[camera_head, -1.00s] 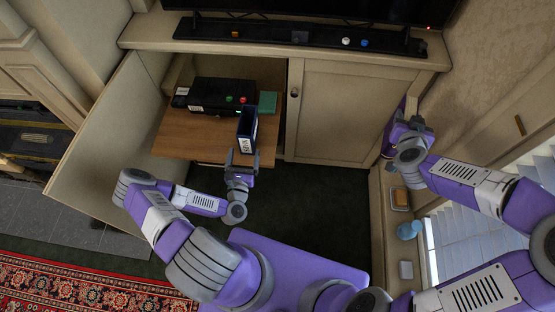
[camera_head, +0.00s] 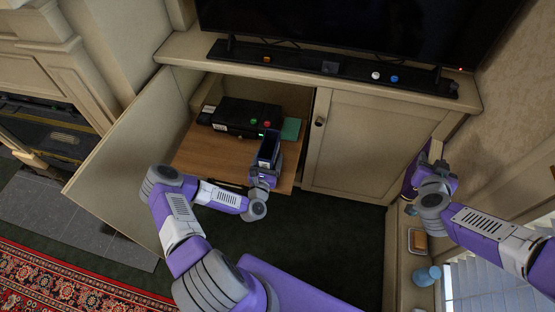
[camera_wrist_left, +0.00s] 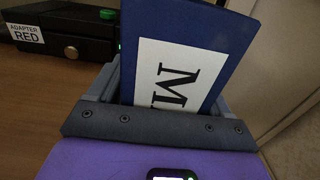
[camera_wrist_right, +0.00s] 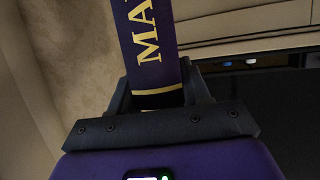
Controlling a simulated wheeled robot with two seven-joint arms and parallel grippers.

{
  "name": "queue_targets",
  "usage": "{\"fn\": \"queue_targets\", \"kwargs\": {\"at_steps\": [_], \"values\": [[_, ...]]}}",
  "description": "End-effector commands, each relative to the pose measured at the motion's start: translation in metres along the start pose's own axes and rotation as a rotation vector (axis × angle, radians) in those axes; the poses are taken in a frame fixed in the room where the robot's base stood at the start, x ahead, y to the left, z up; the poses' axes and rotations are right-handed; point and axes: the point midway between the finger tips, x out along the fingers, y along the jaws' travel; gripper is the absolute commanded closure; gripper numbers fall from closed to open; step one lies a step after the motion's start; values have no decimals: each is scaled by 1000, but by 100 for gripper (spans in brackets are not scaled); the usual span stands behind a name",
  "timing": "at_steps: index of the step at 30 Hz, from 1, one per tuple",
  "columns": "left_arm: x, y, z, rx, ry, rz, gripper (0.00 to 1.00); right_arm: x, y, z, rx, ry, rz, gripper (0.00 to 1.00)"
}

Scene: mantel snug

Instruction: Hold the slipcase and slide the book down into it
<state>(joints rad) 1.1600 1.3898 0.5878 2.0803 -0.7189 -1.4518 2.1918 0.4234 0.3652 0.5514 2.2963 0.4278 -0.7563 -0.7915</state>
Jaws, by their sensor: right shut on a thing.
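The slipcase (camera_head: 268,150) is dark blue with a white label and stands at the front right of a wooden shelf board, its dark open top facing up. In the left wrist view the slipcase (camera_wrist_left: 185,65) shows a large "M" on its label. My left gripper (camera_head: 264,175) is at its near side, its fingers spread on either side of it; contact is unclear. My right gripper (camera_head: 432,178) is shut on the book, far to the right of the slipcase. The book (camera_wrist_right: 150,45) is dark purple with gold letters and bands; its lower part is hidden between the fingers.
A black box (camera_head: 240,116) with red and green buttons and a green block (camera_head: 291,129) stand behind the slipcase. The open cabinet door (camera_head: 135,150) is left, a closed door (camera_head: 357,140) right. A TV (camera_head: 370,35) stands above. A side ledge holds a blue item (camera_head: 427,275).

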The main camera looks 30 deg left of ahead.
Motion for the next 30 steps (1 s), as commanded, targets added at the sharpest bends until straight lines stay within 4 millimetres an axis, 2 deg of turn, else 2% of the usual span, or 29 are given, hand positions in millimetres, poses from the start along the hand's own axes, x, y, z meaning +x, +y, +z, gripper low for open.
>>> {"fn": "queue_targets", "kwargs": {"at_steps": [1,9,10,15,30], "values": [[0,0,0,0,0,0,30,0,0,-2,-1,4,0,100],[0,0,0,0,1,0,71,0,0,-2,-1,4,0,100],[0,0,0,0,1,0,34,0,0,-2,-1,4,0,100],[0,0,0,0,1,0,8,0,0,-2,-1,4,0,100],[0,0,0,0,0,0,8,0,0,-2,-1,4,0,100]]}}
